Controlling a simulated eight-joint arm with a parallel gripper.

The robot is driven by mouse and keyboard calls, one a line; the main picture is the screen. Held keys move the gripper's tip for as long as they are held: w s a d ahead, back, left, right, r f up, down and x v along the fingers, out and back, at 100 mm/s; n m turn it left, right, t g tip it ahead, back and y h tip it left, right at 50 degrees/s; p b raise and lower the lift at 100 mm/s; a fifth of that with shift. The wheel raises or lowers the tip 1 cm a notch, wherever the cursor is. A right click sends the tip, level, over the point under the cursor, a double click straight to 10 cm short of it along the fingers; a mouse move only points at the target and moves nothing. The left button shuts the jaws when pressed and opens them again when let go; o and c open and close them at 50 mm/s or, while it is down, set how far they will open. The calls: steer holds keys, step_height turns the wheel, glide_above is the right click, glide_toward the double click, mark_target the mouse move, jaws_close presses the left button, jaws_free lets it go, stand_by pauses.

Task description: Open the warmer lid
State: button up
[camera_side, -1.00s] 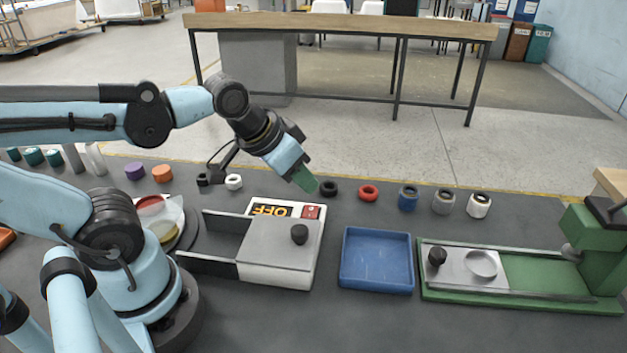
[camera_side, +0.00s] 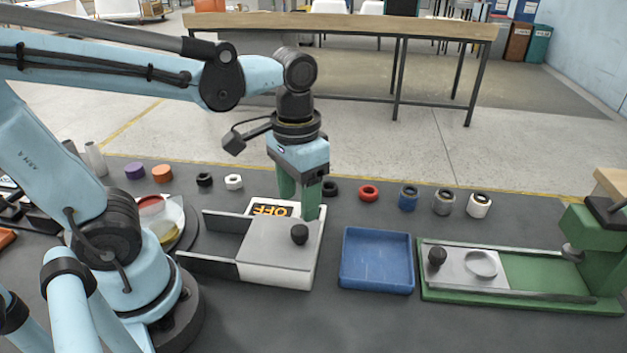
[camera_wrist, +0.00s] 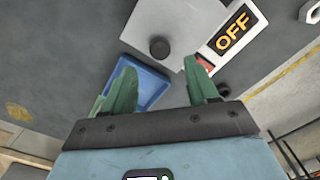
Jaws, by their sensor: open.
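The warmer (camera_side: 275,277) is a white box with a flat grey sliding lid (camera_side: 272,243) over its top and a round black knob (camera_side: 299,234) near the lid's right side. In the wrist view the lid (camera_wrist: 180,22) and knob (camera_wrist: 159,46) show ahead of the fingers. My gripper (camera_side: 302,208) points down with green fingers, behind and above the knob in the side view. In the wrist view my gripper (camera_wrist: 162,85) is open, with nothing between its fingers.
Two dark rails (camera_side: 207,264) extend left from the warmer. A blue tray (camera_side: 377,262) stands right of it, then a green press (camera_side: 520,275) with a sliding plate. Several coloured rings, including a red one (camera_side: 369,192), line the table's back.

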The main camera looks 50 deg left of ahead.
mark_target(299, 229)
steer(key=shift+f, duration=3.2)
jaws_close()
